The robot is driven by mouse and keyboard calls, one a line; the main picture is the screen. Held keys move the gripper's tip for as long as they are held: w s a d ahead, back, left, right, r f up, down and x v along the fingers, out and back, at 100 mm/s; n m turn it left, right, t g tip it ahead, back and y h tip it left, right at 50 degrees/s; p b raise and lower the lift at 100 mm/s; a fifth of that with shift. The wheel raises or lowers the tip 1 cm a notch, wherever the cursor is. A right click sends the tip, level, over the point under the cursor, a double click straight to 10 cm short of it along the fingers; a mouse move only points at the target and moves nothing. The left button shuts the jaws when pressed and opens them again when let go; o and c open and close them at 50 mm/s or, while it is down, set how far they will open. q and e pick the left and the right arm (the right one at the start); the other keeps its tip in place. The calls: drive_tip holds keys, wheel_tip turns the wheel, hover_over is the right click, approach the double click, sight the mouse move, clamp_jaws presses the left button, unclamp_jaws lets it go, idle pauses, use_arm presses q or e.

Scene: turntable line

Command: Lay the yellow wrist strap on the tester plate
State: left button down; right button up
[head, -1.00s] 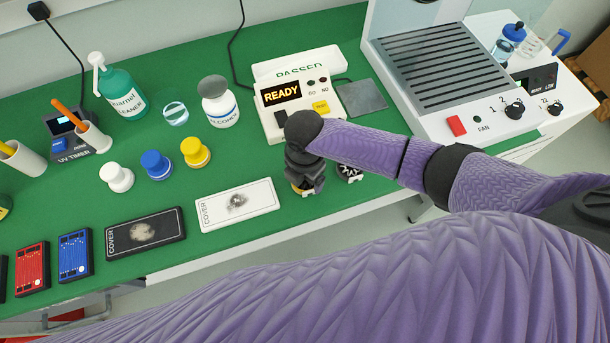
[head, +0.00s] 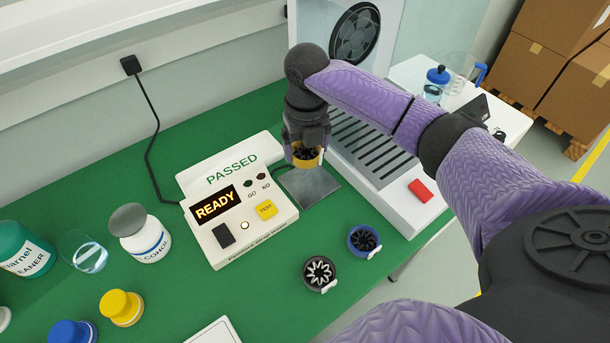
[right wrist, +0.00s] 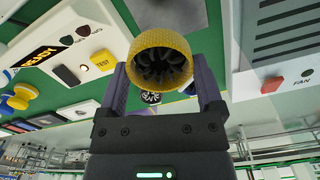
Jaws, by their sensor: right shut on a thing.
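The yellow wrist strap (head: 306,162) is a round yellow band with a black inside. My right gripper (head: 306,149) points down and is shut on it over the grey tester plate (head: 318,190). I cannot tell whether the strap touches the plate. In the right wrist view the strap (right wrist: 160,50) sits between the two fingers of the gripper (right wrist: 161,80). The tester (head: 238,212) stands left of the plate, with a lit READY display and a PASSED sign. My left gripper is out of view.
A black-and-white strap (head: 319,273) and a blue strap (head: 364,241) lie near the table's front edge. The fan unit (head: 385,180) with a red switch stands close right of the plate.

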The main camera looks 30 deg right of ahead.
sight(309, 182)
drive_tip(key=shift+w+d+n, duration=0.3)
drive_tip(key=shift+w+d, duration=0.15)
drive_tip(key=shift+d, duration=0.15)
drive_tip(key=shift+d+f+b, duration=0.15)
drive_tip(key=shift+f+b, duration=0.15)
drive_tip(key=shift+f, duration=0.1)
wheel_tip(309, 182, down, 9)
drive_tip(key=b, duration=0.2)
drive_tip(key=shift+s+r+b, duration=0.15)
drive_tip(key=shift+b, duration=0.2)
drive_tip(key=o, duration=1.1)
wheel_tip(309, 182, up, 12)
drive_tip(key=p, duration=0.4)
drive_tip(key=shift+f, duration=0.2)
drive_tip(key=shift+r, duration=0.25)
